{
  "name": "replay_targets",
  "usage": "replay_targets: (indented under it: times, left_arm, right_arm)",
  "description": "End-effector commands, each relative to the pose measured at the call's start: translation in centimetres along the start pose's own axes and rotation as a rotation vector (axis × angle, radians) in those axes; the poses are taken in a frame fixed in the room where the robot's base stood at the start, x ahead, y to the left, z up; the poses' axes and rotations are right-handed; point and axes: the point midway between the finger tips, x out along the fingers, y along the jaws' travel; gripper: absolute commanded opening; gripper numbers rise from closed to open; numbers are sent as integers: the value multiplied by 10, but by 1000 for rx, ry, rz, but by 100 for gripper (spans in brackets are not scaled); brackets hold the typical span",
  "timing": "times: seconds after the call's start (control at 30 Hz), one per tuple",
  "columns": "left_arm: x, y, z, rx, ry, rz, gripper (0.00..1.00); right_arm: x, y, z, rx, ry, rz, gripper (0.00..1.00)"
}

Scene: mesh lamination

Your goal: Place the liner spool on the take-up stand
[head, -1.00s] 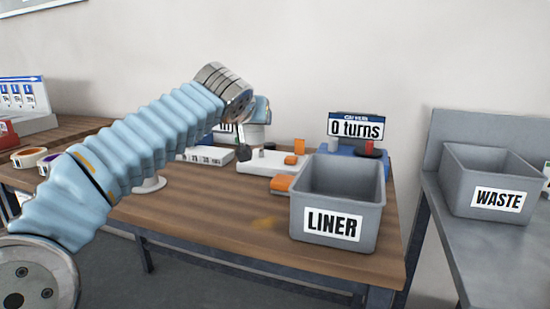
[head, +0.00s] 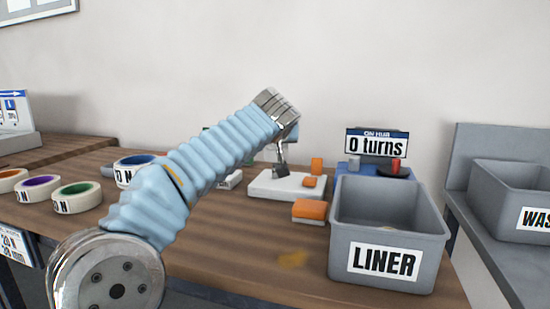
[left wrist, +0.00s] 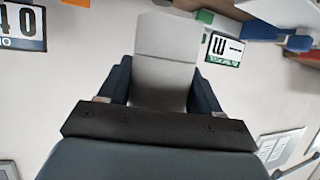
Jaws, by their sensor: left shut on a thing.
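My left gripper (head: 281,152) hangs from the wrist above the white device, left of the take-up stand, and is mostly hidden by the arm. In the left wrist view its dark blue fingers are shut on a pale grey thing (left wrist: 166,62). Its full shape is cut off, so I cannot tell if it is the liner spool. A blue-based unit (head: 346,168), probably the take-up stand, carries a dark disc and red knob (head: 396,165) behind the liner bin. Its sign (head: 376,146) reads "ON HUB, 0 turns". My right gripper is not in view.
The grey LINER bin (head: 345,205) stands in front of the stand. The white device (head: 262,190) has orange blocks on and beside it. Several tape rolls (head: 77,197) lie at left. A WASTE bin (head: 505,190) sits on the right bench.

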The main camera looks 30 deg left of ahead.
Motion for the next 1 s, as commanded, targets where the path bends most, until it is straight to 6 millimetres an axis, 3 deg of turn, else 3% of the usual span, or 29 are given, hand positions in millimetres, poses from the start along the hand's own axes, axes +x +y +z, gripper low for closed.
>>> replay_targets:
  times: [0.3,0.5,0.87,0.9,1.0]
  left_arm:
    - [35,-5,24,2,-3,-1,27]
    - [42,-4,44,0,0,2,27]
    - [43,-4,48,-1,0,2,27]
    - [43,-4,47,-1,-1,1,67]
    - [43,-4,47,0,-1,1,82]
  right_arm:
    - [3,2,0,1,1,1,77]
    - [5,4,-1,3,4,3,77]
    - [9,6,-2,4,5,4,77]
    - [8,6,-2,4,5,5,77]
    - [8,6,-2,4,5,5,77]
